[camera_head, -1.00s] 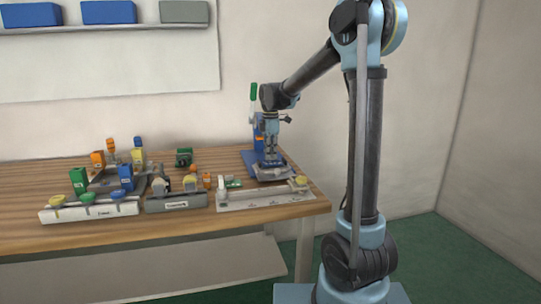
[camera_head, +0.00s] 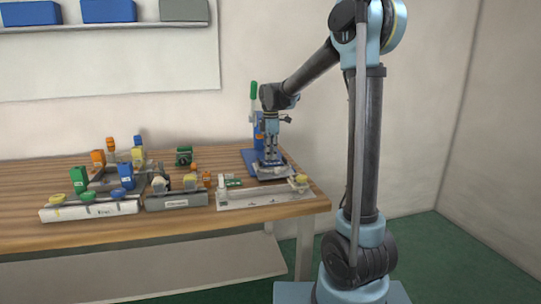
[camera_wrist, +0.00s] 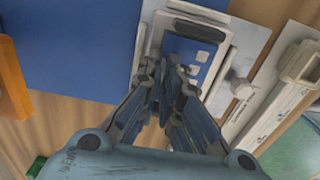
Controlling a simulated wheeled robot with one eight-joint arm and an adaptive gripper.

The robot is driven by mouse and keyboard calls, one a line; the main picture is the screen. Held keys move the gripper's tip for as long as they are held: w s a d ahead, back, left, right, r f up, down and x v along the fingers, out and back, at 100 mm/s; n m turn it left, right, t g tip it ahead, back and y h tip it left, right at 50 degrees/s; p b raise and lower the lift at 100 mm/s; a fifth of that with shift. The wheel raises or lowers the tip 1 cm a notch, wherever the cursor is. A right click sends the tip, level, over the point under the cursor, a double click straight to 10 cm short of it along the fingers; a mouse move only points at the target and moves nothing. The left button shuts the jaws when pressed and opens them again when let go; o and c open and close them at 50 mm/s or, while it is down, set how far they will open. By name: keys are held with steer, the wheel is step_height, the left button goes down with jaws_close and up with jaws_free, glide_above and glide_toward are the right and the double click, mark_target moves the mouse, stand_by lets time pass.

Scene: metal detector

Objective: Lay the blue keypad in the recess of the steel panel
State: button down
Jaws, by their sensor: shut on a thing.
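The blue keypad (camera_wrist: 196,49) has a dark bar and pale square buttons. In the wrist view it lies inside the outline of the pale grey steel panel (camera_wrist: 151,40). My gripper (camera_wrist: 172,74) is shut on the keypad, with its fingers covering the near part. In the head view my gripper (camera_head: 271,158) points down over the panel (camera_head: 272,172) at the right end of the table. The fingers hide the keypad's near edge. I cannot tell whether it rests fully in the recess or sits slightly above it.
A blue press with a green handle (camera_head: 254,90) stands right behind my gripper. A pale fixture strip (camera_head: 255,200) lies in front of the panel. Grey trays (camera_head: 176,201) with several coloured parts stand to the left. The table's right edge is close.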

stand_by(0.3)
steer(key=c, duration=1.5)
jaws_free()
steer(key=shift+o, duration=0.2)
steer(key=shift+r, duration=0.1)
steer(key=shift+r, duration=3.6)
